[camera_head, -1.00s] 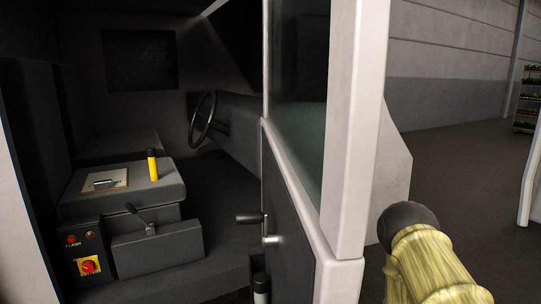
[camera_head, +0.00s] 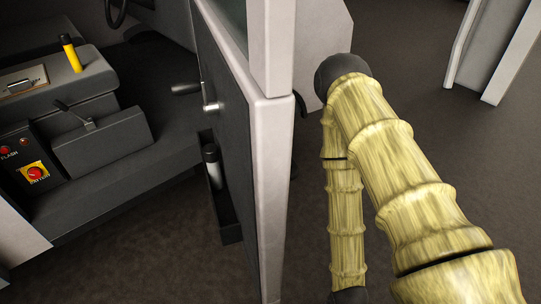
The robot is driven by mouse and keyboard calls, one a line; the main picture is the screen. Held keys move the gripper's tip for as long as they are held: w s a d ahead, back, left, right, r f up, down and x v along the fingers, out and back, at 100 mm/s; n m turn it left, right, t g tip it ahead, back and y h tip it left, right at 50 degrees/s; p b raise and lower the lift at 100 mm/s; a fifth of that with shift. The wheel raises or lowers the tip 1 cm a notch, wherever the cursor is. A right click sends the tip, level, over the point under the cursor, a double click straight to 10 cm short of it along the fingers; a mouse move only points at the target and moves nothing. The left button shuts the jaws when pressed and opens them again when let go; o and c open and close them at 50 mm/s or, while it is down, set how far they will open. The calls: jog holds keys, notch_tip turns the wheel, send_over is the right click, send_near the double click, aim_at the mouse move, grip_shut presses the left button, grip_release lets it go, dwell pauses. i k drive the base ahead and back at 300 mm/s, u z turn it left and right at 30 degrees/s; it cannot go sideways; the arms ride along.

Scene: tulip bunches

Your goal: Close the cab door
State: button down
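The cab door (camera_head: 240,110) stands open, its dark inner panel and pale edge facing me in the head view. A dark handle with a metal base (camera_head: 209,103) sits on its inner side, above a door pocket holding a dark bottle-like thing (camera_head: 211,165). The cab opening (camera_head: 140,185) shows to the left of the door. My yellow, ridged arm is on the right, beyond the door's outer side, with an apparent gap from the door edge. My gripper is not visible; the lower arm section runs down to the bottom edge.
Inside the cab are a grey seat box with a yellow cylinder (camera_head: 71,54), a clipboard (camera_head: 24,80), a lever (camera_head: 82,118) and a red switch (camera_head: 34,173). White posts (camera_head: 512,60) stand at upper right. The dark floor (camera_head: 410,95) between is clear.

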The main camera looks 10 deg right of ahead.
aim_at(252, 131)
jog(key=k, duration=1.15)
jog(key=z, duration=0.45)
jog(key=i, duration=0.7)
jog(key=u, duration=0.25)
